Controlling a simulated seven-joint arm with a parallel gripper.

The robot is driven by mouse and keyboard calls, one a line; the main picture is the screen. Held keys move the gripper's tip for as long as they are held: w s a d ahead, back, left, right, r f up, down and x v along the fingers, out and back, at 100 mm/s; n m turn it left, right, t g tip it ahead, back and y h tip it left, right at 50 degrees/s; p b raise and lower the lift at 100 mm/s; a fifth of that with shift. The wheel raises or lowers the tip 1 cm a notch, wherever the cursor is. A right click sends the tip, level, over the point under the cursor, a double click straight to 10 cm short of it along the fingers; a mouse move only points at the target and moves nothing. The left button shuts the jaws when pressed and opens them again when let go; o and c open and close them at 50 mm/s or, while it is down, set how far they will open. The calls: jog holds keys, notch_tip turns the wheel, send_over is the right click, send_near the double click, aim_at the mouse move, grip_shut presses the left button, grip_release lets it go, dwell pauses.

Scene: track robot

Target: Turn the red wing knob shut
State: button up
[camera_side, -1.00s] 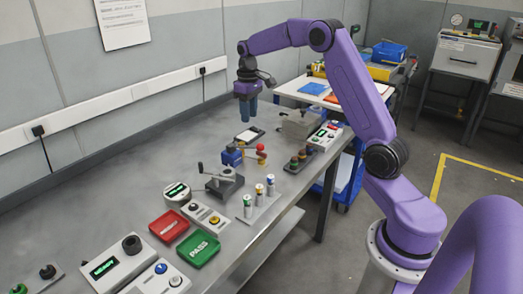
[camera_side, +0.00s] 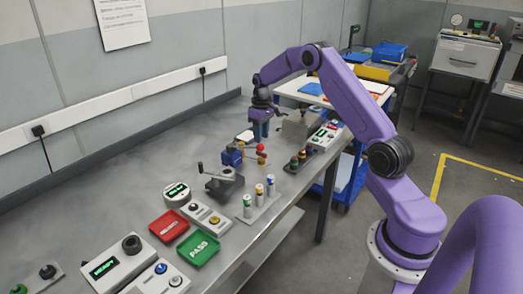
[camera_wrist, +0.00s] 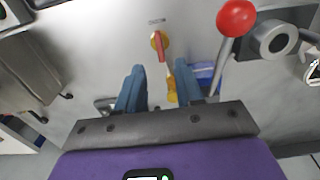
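The red wing knob (camera_wrist: 161,48) shows in the wrist view, near the top middle. Its red wing runs roughly up and down the picture over a yellow round part, below a small label plate (camera_wrist: 156,21). My gripper (camera_wrist: 160,78) is open, with its two blue fingers apart. Nothing is gripped, and the knob lies beyond the fingertips in the picture. In the side view my gripper (camera_side: 260,131) points down above the bench near the back. I cannot clearly pick out the knob in the side view.
A lever with a red ball (camera_wrist: 236,18) stands close to the right of the knob in the wrist view, beside a grey round fitting (camera_wrist: 275,38). In the side view a grey block (camera_side: 300,124) stands right of my gripper.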

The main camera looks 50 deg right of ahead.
aim_at(262, 154)
notch_tip(262, 154, down, 7)
jog(key=shift+f, duration=0.1)
dwell(0.4)
grip_shut()
